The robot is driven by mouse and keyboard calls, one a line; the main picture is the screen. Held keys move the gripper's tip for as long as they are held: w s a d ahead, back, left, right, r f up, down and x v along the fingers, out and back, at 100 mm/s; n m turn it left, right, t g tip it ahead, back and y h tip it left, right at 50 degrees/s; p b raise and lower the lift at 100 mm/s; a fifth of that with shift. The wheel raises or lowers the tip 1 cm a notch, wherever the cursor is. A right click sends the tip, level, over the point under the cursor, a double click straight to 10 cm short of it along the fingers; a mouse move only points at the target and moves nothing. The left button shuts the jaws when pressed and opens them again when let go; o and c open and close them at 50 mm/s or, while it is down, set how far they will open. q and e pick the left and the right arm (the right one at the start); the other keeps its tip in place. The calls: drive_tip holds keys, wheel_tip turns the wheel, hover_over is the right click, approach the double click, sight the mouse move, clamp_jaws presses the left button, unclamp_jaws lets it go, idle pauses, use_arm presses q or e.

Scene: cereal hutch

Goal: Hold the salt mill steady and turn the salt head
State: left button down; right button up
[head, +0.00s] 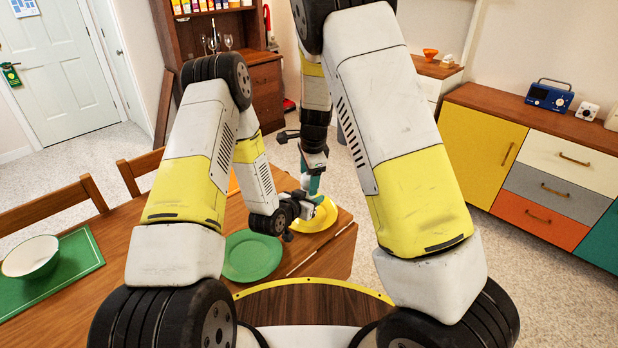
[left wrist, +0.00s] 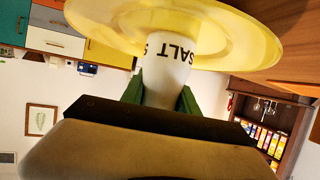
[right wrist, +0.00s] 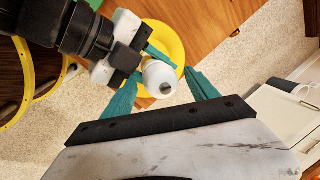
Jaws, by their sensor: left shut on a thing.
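The white salt mill (left wrist: 168,75) carries the word SALT and is upside down in the left wrist view. Its base meets the yellow plate (left wrist: 225,42). My left gripper (left wrist: 160,95) is shut around its body, one green finger on each side. In the right wrist view the mill's round white head (right wrist: 160,80) shows from above, over the plate. My right gripper (right wrist: 168,82) is open there, its teal fingers on either side of the head with gaps visible. In the head view my left gripper (head: 303,207) and right gripper (head: 314,184) meet at the mill, which they mostly hide.
A green plate (head: 252,257) lies on the wooden table left of the yellow plate. A white bowl (head: 31,257) rests on a green mat (head: 82,257) at the far left. Chairs (head: 55,210) stand behind the table. The table's right edge is close to the mill.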

drive_tip(key=v, duration=1.2)
use_arm(q)
drive_tip(key=c, duration=0.8)
unclamp_jaws()
drive_tip(key=shift+c, duration=0.2)
